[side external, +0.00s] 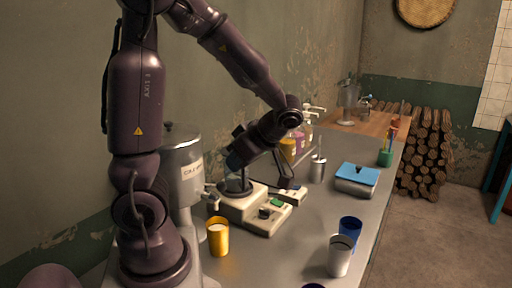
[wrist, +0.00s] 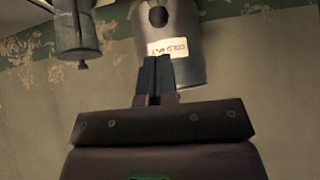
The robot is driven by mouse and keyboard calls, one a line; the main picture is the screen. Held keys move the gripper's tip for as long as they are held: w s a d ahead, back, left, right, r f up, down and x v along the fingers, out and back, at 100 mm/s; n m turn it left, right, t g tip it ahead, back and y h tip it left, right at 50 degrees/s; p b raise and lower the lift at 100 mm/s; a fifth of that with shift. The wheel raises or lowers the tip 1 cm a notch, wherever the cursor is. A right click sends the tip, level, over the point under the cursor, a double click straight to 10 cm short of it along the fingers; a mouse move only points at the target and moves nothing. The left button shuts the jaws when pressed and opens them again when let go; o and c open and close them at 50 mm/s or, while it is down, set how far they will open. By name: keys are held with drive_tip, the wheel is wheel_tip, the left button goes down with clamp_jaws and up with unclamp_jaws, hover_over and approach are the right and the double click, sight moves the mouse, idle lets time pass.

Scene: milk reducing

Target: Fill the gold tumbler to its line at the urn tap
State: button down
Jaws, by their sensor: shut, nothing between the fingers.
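The gold tumbler (side external: 218,240) stands upright on the grey counter, with pale liquid showing inside its rim. Its fill line cannot be made out. The large metal urn (side external: 184,165) with a white label stands behind it, and its tap (side external: 211,192) is above the tumbler. I cannot tell whether the tap is running. My gripper (side external: 232,160) is raised to the right of the urn, above a heater stand, apart from the tumbler. In the wrist view my gripper's fingers (wrist: 152,72) are together and empty, with a labelled metal vessel (wrist: 190,50) beyond them.
A pale heater stand (side external: 255,210) with a glass vessel sits right of the tumbler. A blue cup (side external: 350,229) and a silver cup (side external: 340,257) stand near the front edge. A blue-lidded box (side external: 357,179) is farther back. Bare counter lies between the tumbler and cups.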

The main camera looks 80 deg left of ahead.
drive_tip(key=v, duration=0.8)
drive_tip(key=shift+f, duration=0.2)
drive_tip(key=shift+w+d, duration=0.1)
drive_tip(key=s+d+r+m+t+h, duration=0.1)
drive_tip(key=d+m+t+h, duration=0.2)
drive_tip(key=m, duration=1)
drive_tip(key=s+d+r+m+t+h, duration=0.1)
drive_tip(key=d+r+m+t+h, duration=0.1)
drive_tip(key=d+m+t, duration=0.6)
drive_tip(key=m, duration=0.5)
drive_tip(key=shift+d+m+t+h, duration=0.2)
drive_tip(key=shift+m+t+h, duration=0.2)
